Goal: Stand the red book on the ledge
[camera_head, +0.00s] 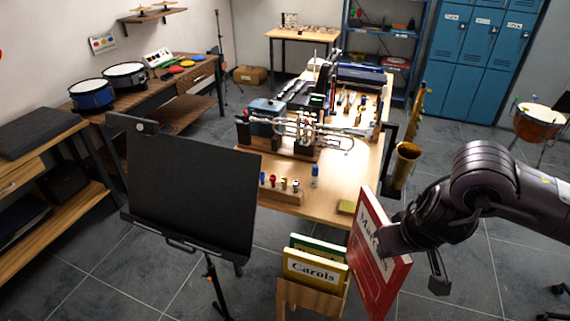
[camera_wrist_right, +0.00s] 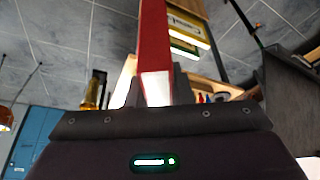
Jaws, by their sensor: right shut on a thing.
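The red book (camera_head: 372,252), with a white title label, is held upright and slightly tilted in my right gripper (camera_head: 388,238). The gripper is shut on it at its right side. In the right wrist view the book (camera_wrist_right: 153,50) rises edge-on between the fingers (camera_wrist_right: 153,92). The black music stand (camera_head: 190,190) stands at the left, with a ledge (camera_head: 180,244) along its lower edge. The ledge looks bare, and the book is well to its right. My left gripper is not in view.
A wooden holder (camera_head: 296,300) with a yellow Carols book (camera_head: 315,268) and a green book (camera_head: 318,246) stands between the stand and the red book. The wooden table (camera_head: 335,190) behind carries a trumpet (camera_head: 318,130) and small bottles. A saxophone (camera_head: 407,158) stands to its right.

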